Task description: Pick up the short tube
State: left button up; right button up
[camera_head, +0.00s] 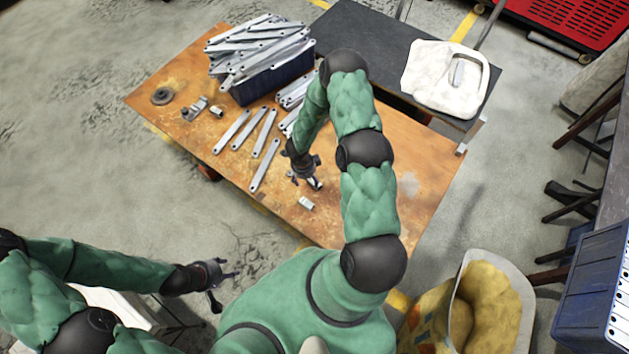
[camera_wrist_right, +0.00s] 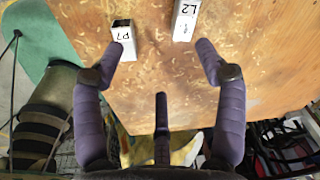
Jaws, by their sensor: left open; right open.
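A short, light grey square tube marked P7 (camera_wrist_right: 123,40) lies on the table near its front edge; it appears to be the small piece (camera_head: 306,203) in the head view. A second piece marked L2 (camera_wrist_right: 186,18) lies nearby, cut off by the top of the wrist view; in the head view it shows beside my gripper (camera_head: 316,184). My right gripper (camera_wrist_right: 161,62) is open and empty above the table (camera_wrist_right: 255,60), its left fingertip overlapping P7 in the picture. Contact cannot be told. My left gripper (camera_head: 225,276) is open and empty, away from the table.
A dark blue bin (camera_head: 272,82) heaped with long galvanized bars stands at the back. Several loose bars (camera_head: 265,165) lie in front of it. Small brackets (camera_head: 197,107) and a dark disc (camera_head: 162,96) lie at the left. The table's right front (camera_head: 425,190) is clear.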

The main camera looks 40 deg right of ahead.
jog(key=w+d+m, duration=0.1)
jog(key=d+m, duration=0.1)
jog(key=m, duration=0.6)
send_over(312, 182)
jog(key=shift+g+y, duration=0.4)
notch_tip(312, 182, down, 5)
jog(key=shift+s+f, duration=0.1)
jog(key=shift+s+d+f+b, duration=0.1)
jog(key=shift+f+b, duration=0.55)
jog(key=shift+f, duration=0.65)
jog(key=shift+d+f+b, duration=0.1)
jog(key=shift+f+b, duration=0.5)
jog(key=shift+f, duration=0.7)
jog(key=shift+a, duration=0.1)
jog(key=c, duration=1.3)
